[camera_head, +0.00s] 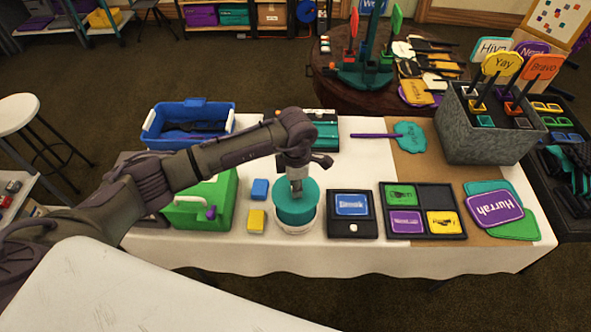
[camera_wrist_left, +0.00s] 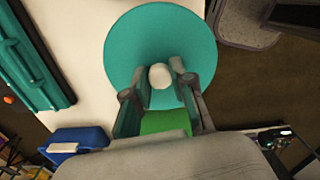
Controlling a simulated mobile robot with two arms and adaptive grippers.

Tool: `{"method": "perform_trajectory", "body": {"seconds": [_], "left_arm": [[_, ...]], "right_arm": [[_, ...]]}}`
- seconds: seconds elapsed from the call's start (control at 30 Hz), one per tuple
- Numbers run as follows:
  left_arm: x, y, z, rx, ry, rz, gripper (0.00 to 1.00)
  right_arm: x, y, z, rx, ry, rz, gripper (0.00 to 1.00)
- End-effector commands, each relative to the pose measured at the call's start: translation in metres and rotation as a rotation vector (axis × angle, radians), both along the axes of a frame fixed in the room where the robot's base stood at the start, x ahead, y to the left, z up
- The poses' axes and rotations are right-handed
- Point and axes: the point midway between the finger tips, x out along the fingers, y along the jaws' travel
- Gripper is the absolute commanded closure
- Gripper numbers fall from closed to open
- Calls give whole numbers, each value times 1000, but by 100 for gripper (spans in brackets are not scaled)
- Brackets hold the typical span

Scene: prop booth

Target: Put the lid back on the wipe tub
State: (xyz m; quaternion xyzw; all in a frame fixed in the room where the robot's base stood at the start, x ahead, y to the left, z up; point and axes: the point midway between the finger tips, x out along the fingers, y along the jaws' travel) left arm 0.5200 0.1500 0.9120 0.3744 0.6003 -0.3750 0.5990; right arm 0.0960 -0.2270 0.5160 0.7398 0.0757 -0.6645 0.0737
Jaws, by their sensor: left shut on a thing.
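My left gripper (camera_head: 296,188) points down and is shut on the small white knob (camera_wrist_left: 160,76) of the round teal lid (camera_head: 309,190). The lid fills the middle of the left wrist view (camera_wrist_left: 130,45), with a finger on each side of the knob. The lid is above the white wipe tub (camera_head: 296,229), which stands near the table's front edge. Teal also shows between the lid's upper face and the tub's white rim. I cannot tell whether the lid touches the tub. The tub is hidden in the left wrist view. My right gripper is not in view.
A green box (camera_head: 190,212) and blue (camera_head: 260,189) and yellow (camera_head: 256,220) blocks stand left of the tub. A black case with a blue label (camera_head: 352,228) is close on its right, then a black tray (camera_head: 433,195). A blue bin (camera_head: 160,138) stands behind.

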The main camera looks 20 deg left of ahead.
Motion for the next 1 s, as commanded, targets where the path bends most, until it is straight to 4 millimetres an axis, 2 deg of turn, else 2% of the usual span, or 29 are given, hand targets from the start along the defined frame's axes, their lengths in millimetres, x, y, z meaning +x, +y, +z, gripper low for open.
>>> {"method": "perform_trajectory", "body": {"seconds": [0.07,0.27,0.47,0.8,1.0], "left_arm": [[0,-1,0,0,2,60,100],[1,-1,-9,-1,0,93,100],[1,0,-23,-1,0,90,100],[1,0,-58,1,-1,88,100],[1,0,-67,0,-1,88,100]], "right_arm": [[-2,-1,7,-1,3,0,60],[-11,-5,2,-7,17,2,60],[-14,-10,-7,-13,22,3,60],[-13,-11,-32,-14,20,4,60],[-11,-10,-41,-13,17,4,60]]}}
